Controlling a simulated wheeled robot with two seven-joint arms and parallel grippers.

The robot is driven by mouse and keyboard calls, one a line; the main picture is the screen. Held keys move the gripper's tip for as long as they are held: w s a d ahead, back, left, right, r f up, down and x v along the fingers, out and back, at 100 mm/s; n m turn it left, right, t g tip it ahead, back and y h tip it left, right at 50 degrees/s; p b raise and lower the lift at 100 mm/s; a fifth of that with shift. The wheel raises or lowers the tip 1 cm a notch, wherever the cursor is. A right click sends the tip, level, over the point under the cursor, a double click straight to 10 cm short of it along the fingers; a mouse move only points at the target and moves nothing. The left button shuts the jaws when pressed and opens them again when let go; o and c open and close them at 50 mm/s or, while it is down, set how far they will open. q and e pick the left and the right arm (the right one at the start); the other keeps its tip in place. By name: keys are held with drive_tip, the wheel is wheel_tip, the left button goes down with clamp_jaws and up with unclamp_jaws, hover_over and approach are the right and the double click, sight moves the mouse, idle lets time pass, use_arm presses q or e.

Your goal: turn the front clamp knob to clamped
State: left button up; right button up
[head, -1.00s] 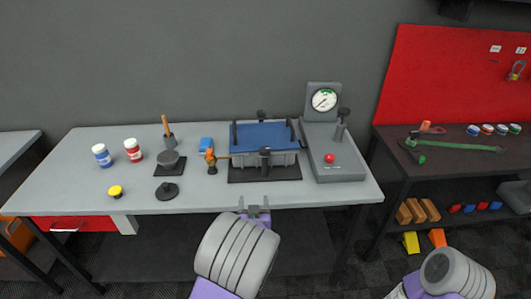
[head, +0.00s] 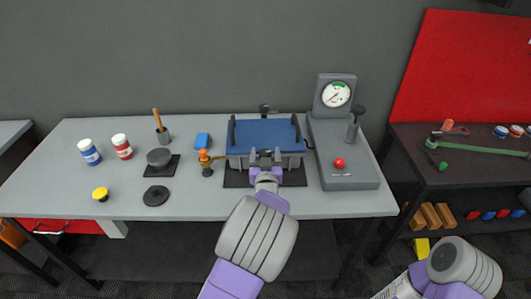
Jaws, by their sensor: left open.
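The roller dyno fixture (head: 236,162) is a grey box with a blue top on a dark base plate, at the middle of the bench. A dark clamp knob (head: 264,109) stands at its back edge. The front clamp knob is mostly hidden behind my left gripper (head: 265,156), so its turn position cannot be read. The left gripper is open, with its two fingers pointing away from me at the fixture's front side, around or just before the knob. I cannot tell whether they touch it. My right arm shows at the lower right, but its gripper does not.
A brass-and-orange part (head: 206,163) stands just left of the fixture. A grey gauge stand (head: 346,176) with a red button (head: 339,163) is close on its right. Jars, a black disc (head: 156,196) and a yellow knob (head: 100,194) are farther left.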

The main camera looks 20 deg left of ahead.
use_arm(q)
drive_tip(key=shift+w+a, duration=0.2)
drive_tip(key=shift+w, duration=0.45)
drive_tip(key=c, duration=1)
drive_tip(key=shift+o, duration=0.2)
